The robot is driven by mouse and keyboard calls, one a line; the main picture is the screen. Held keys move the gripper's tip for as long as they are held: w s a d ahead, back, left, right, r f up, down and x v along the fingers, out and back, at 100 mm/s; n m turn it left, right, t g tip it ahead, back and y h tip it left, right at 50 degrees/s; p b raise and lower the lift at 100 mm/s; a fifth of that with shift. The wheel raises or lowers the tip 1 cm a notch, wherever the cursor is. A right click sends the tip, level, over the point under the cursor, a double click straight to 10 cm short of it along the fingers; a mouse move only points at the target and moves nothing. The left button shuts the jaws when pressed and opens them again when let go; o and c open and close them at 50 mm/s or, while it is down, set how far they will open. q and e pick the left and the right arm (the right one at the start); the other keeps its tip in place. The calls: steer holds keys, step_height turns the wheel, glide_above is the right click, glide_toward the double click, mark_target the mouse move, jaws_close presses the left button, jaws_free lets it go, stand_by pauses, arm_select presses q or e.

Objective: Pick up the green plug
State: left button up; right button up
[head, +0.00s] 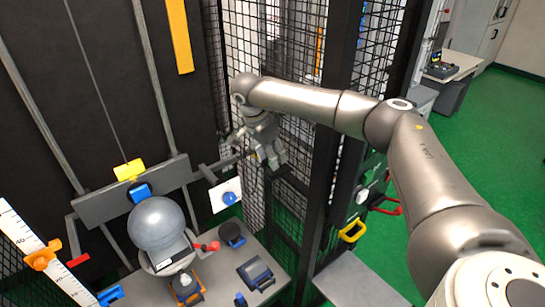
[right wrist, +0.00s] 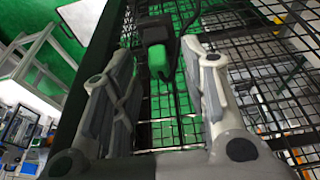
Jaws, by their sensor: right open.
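My right gripper (head: 268,157) is open in front of the black mesh fence, at the end of the arm reaching in from the right. In the right wrist view its two grey fingers (right wrist: 157,55) stand wide apart. A green rounded piece, apparently the green plug (right wrist: 158,62), shows between the fingers, under a black block (right wrist: 155,33) on the mesh side. I cannot tell how far it is from the fingertips; nothing is gripped. In the head view I cannot make out the plug near the gripper. My left gripper is not in view.
Black mesh fence (head: 285,35) and dark posts stand close around the gripper. A grey sphere (head: 156,223) sits at the tower on the left, above a grey table (head: 225,262). A yellow handle (head: 353,231) and a red handle (head: 388,206) are right of the post.

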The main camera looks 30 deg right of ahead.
steer(key=shift+d+f, duration=0.15)
steer(key=shift+f, duration=0.2)
steer(key=shift+c, duration=0.3)
steer(key=c, duration=0.8)
steer(key=shift+r, duration=0.1)
